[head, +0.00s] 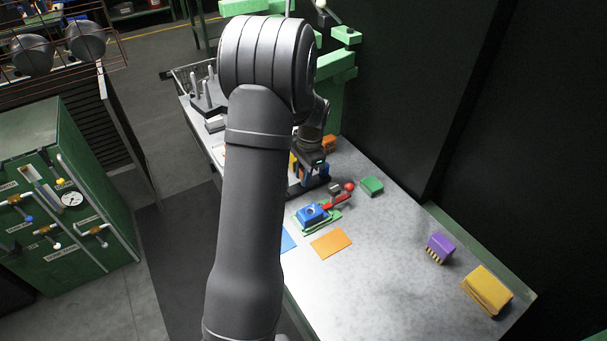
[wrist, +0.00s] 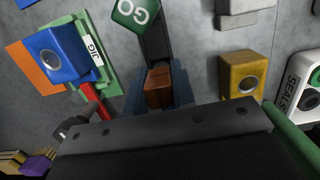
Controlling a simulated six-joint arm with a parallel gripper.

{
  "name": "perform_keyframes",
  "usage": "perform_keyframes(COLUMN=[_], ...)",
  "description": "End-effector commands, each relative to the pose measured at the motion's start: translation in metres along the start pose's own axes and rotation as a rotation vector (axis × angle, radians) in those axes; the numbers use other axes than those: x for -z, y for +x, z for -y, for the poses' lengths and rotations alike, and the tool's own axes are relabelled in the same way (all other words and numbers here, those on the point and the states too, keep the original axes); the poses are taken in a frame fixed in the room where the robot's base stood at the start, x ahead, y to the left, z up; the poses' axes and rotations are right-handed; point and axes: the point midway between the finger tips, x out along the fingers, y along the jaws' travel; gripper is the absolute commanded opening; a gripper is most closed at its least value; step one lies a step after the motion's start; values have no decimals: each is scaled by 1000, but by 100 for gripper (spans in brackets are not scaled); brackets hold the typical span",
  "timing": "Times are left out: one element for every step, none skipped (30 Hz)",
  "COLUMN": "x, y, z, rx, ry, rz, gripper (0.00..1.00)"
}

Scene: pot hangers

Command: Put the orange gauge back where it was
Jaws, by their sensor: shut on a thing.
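My gripper (head: 312,176) is low over the workbench, beyond my arm in the head view. In the wrist view its blue fingers are closed on a brownish-orange block (wrist: 158,86), which I take to be the orange gauge. Shadow dulls its colour, and the fingers hide its sides. I cannot tell whether it touches the bench. A dark strip (wrist: 155,40) runs from beside the block toward a green block marked GO (wrist: 136,14); the green block also shows in the head view (head: 372,186).
A blue block (head: 312,213) sits on the green JIG plate, with a red lever (head: 338,200) beside it. An orange mat (head: 330,243) lies near. A yellow block (wrist: 243,74) and a SEALS container (wrist: 300,88) stand right of my gripper in the wrist view.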

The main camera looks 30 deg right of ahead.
Motion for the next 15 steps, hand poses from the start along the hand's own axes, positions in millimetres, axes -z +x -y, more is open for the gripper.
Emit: perform_keyframes(x=[0,1,1,1,1,1,1,1,1,1,1,1,1,1,2], y=[2,1,1,1,1,1,1,2,3,4,5,6,7,8,9], z=[0,0,0,0,0,0,0,0,0,0,0,0,0,0,0], rx=[1,2,2,2,2,2,2,1,1,1,1,1,1,1,1], ry=[0,0,0,0,0,0,0,0,0,0,0,0,0,0,0], rz=[-1,-1,-2,-2,-1,-1,-1,-1,-1,-1,-1,0,0,0,0], gripper=[0,0,0,0,0,0,0,0,0,0,0,0,0,0,0])
